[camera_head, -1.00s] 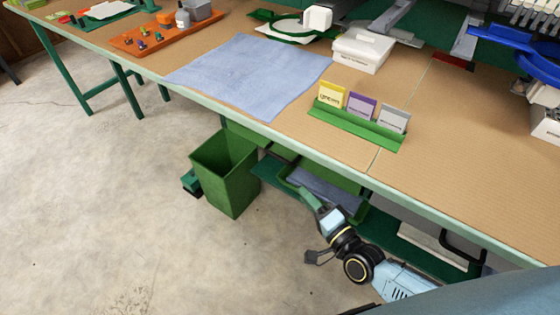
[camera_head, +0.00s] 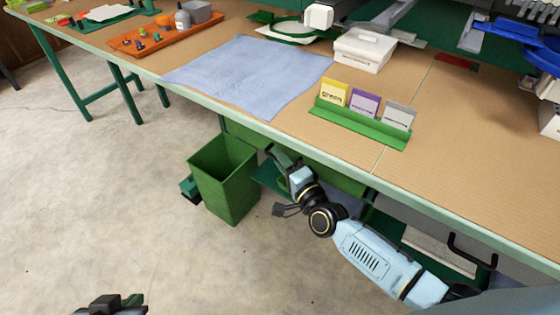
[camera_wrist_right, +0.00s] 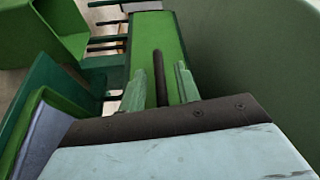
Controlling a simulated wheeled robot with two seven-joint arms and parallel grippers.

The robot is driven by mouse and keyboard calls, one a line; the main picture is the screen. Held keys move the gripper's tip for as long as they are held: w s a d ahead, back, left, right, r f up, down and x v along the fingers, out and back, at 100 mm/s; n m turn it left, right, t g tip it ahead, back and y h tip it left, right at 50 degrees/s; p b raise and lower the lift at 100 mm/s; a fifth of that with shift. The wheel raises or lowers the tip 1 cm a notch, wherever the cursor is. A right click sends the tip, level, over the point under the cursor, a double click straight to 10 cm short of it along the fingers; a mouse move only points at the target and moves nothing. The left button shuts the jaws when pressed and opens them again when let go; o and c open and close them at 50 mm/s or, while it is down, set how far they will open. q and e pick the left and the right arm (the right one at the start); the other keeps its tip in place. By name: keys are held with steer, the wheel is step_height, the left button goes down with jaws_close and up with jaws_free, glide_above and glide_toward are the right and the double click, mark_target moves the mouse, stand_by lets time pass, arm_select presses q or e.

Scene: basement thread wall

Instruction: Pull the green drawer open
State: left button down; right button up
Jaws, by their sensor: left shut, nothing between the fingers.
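The green drawer (camera_head: 248,136) is under the front edge of the workbench, and its front is partly hidden by the tabletop and my right arm. In the right wrist view, a green front (camera_wrist_right: 146,38) lies straight ahead with a dark bar handle (camera_wrist_right: 159,70) on it. My right gripper (camera_wrist_right: 162,88) has its fingers apart, one on each side of the handle, with gaps visible. In the head view, my right gripper (camera_head: 279,154) is at the drawer, below the table edge. My left gripper (camera_head: 118,303) is shut and empty at the bottom left, partly cut off.
A green bin (camera_head: 224,182) stands on the floor left of my right gripper. On the bench (camera_head: 470,150) are a blue cloth (camera_head: 248,75), a card stand (camera_head: 358,124), a white box (camera_head: 362,50) and an orange tray (camera_head: 150,42). The floor at left is clear.

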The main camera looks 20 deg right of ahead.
arm_select(q)
steer(key=shift+w+d+r+t, duration=0.15)
steer(key=shift+w+r+t, duration=0.15)
steer(key=shift+w, duration=0.1)
arm_select(e)
steer(key=shift+w+a, duration=0.1)
steer(key=shift+w, duration=0.2)
jaws_close()
arm_select(q)
steer(key=shift+s, duration=0.1)
arm_select(e)
steer(key=shift+a, duration=0.1)
